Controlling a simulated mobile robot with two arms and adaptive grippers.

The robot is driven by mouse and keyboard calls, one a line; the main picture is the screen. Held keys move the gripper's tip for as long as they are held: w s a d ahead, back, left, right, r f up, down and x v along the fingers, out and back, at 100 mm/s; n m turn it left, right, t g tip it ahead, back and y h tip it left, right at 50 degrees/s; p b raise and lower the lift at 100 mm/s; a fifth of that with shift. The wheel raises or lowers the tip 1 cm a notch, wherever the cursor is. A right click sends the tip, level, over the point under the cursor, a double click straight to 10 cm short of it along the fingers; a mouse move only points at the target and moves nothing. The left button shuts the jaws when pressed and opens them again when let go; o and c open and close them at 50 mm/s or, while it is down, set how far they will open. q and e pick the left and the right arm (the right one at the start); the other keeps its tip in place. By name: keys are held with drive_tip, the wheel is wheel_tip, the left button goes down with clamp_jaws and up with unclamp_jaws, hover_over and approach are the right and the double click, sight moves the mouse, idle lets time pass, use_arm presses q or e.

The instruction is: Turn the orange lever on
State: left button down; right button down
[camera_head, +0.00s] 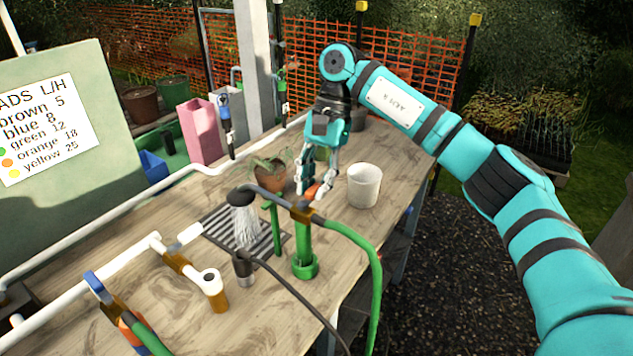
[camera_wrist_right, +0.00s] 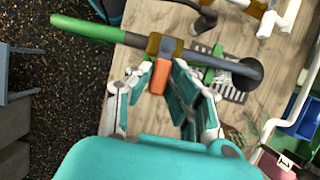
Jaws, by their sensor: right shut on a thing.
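The orange lever (camera_head: 312,191) sits on the brass-coloured valve (camera_head: 304,212) at the top of a green stand (camera_head: 304,247). My right gripper (camera_head: 309,190) reaches down to it from behind. In the right wrist view the lever (camera_wrist_right: 158,80) lies between the fingertips of my right gripper (camera_wrist_right: 162,74), which is shut on it. A dark shower head (camera_head: 242,197) is joined to the valve by a grey pipe, and pale streaks like water fall from it. A green hose (camera_head: 360,245) leaves the valve's other side. My left gripper is not in view.
A white pot (camera_head: 364,186) and a potted plant (camera_head: 270,174) stand close to my right gripper on the wooden table (camera_head: 385,215). A slatted drain (camera_head: 222,225) lies under the spray. White pipes (camera_head: 120,260) and an orange-brown fitting (camera_head: 215,292) occupy the left front.

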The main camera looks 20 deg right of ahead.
idle(0.3)
drive_tip(key=c, duration=1.2)
unclamp_jaws()
drive_tip(key=shift+c, duration=0.2)
drive_tip(key=v, duration=1.2)
drive_tip(key=shift+a, duration=0.1)
